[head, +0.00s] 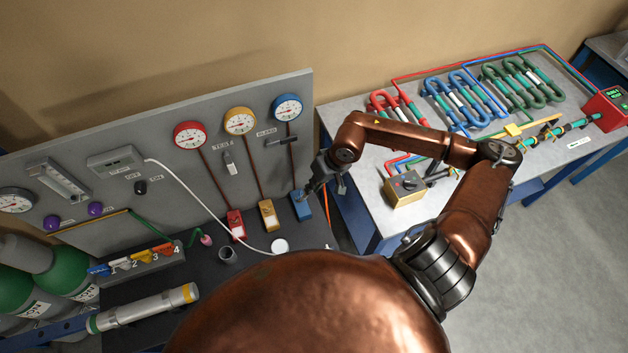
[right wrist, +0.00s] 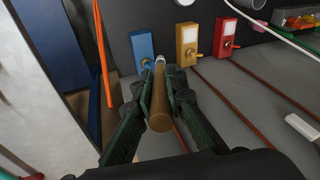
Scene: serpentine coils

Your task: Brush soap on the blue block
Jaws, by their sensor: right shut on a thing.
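The blue block (head: 301,205) stands at the right end of a row of three blocks on the dark bench, below the blue gauge. In the right wrist view the blue block (right wrist: 143,47) has a small brass fitting low on its face. My right gripper (head: 317,184) is beside the block. In the right wrist view my right gripper (right wrist: 160,90) is shut on a brush with a round wooden handle (right wrist: 161,108). The brush's pale tip points at the block's fitting; I cannot tell whether they touch. My left gripper is not in view.
A yellow block (head: 268,215) and a red block (head: 236,224) stand left of the blue one. A dark cup (head: 227,256) and a white round dish (head: 279,245) stand in front. An orange hose (right wrist: 103,55) hangs near my gripper. The gauge panel (head: 100,215) rises behind.

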